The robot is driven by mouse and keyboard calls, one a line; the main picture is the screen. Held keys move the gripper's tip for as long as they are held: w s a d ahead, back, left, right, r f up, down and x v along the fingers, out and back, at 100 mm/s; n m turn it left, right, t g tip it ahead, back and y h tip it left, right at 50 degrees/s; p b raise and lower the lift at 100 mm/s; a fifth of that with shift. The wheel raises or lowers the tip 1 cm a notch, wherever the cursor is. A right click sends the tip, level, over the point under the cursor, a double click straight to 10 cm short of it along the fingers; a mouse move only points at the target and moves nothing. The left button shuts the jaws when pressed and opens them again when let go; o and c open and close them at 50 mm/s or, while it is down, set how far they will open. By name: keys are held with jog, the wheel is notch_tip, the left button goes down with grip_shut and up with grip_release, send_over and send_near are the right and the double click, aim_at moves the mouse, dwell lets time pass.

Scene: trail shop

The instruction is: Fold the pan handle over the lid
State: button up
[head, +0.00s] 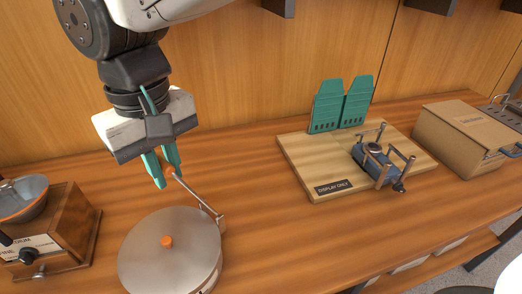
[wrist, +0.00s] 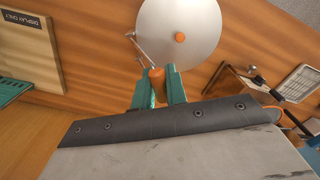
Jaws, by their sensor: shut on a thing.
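The pan stands on the wooden counter with a flat grey metal lid (head: 168,252) on it, with an orange knob (head: 167,241) in its middle. The lid also shows in the wrist view (wrist: 205,28). The wrist view shows my gripper (wrist: 160,88) shut on that orange end (wrist: 157,77).
A wooden board (head: 305,178) marked "display only" carries a small blue stove (head: 374,165) and green panels (head: 341,105). A cardboard box (head: 467,137) stands at the right. A wooden grinder-like box with a bowl (head: 62,226) stands at the left. Counter right of the pan is clear.

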jog(key=shift+s+a+f, duration=0.15)
jog(key=shift+s+a, duration=0.1)
jog(key=shift+a, duration=0.1)
jog(key=shift+o, duration=1.2)
jog(key=shift+s+a+f, duration=0.15)
jog(key=shift+a, duration=0.05)
jog(key=o, duration=0.7)
jog(key=shift+d, duration=0.1)
notch_tip(320, 180, up, 9)
